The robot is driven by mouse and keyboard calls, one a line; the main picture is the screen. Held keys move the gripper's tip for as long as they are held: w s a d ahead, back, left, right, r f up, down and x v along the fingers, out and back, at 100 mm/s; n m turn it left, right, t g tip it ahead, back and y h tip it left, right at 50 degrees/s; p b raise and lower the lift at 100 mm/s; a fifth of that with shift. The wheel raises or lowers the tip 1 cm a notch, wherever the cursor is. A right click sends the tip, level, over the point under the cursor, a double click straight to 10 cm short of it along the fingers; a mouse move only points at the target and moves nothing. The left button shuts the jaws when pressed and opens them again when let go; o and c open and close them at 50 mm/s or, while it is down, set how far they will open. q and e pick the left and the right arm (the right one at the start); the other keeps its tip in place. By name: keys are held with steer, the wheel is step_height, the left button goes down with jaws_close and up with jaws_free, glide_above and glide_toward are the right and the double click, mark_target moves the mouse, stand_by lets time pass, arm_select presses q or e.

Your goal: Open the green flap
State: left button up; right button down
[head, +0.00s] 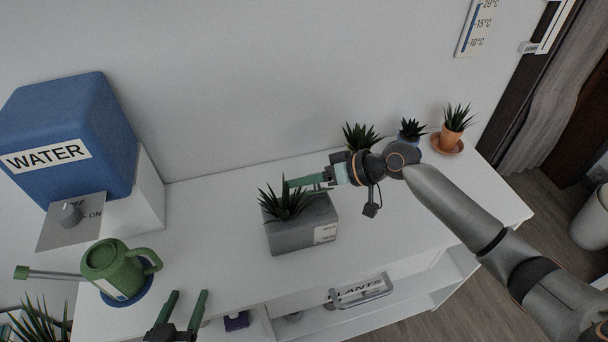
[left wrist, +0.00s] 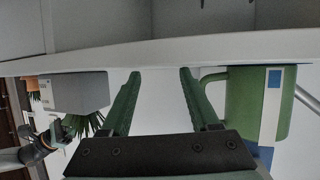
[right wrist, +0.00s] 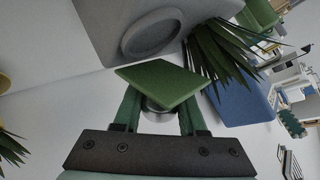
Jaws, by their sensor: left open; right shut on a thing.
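The green flap (right wrist: 160,80) is a square plate in the right wrist view, held over my right gripper's fingertips. My right gripper (right wrist: 157,112) is shut on a round metallic piece under the flap. Beside the flap, a grey planter (right wrist: 105,25) shows a round ringed opening, which appears uncovered. In the head view, my right gripper (head: 327,180) reaches in from the right just above the planter (head: 290,239), and the flap appears nearly edge-on (head: 302,181). My left gripper (head: 183,312) is open and empty near the desk's front edge; it also shows in the left wrist view (left wrist: 160,78).
A green watering can (head: 108,264) stands on a blue coaster at left, beside my left gripper. Behind it is a blue WATER tank (head: 75,115) with a knob (head: 70,212). Several small potted plants stand at the back right. Desk space around the planter is clear.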

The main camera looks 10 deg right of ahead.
steer(key=shift+a+f, duration=0.1)
steer(key=shift+a, duration=0.05)
steer(key=shift+c, duration=2.2)
jaws_free()
steer(key=v, duration=1.3)
steer(key=shift+b, duration=0.35)
steer(key=shift+s, duration=0.1)
